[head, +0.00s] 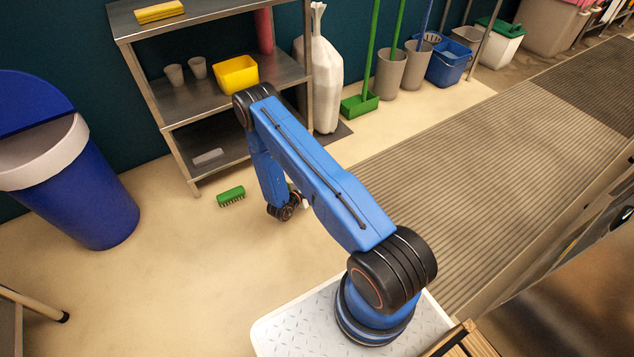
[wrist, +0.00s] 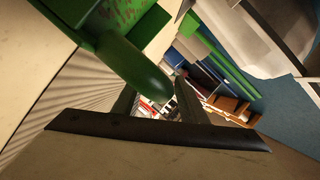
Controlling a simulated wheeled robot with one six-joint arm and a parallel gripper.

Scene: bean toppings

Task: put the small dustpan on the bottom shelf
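A green piece with a rounded handle (wrist: 135,65), which looks like the small dustpan, fills the upper left of the wrist view, very close. Its wider part has reddish specks and is cut off by the frame. I cannot make it out in the head view, where my arm hides the floor behind it. My gripper (head: 287,210) is low over the floor, in front of the steel rack. In the wrist view my gripper (wrist: 156,98) has its fingers apart, with the handle's end overlapping the gap. The bottom shelf (head: 228,146) is the rack's lowest level.
A grey block (head: 208,157) lies on the bottom shelf. A green brush (head: 231,196) lies on the floor left of my gripper. Cups and a yellow tub (head: 236,75) stand one shelf up. A blue bin (head: 95,195) stands left.

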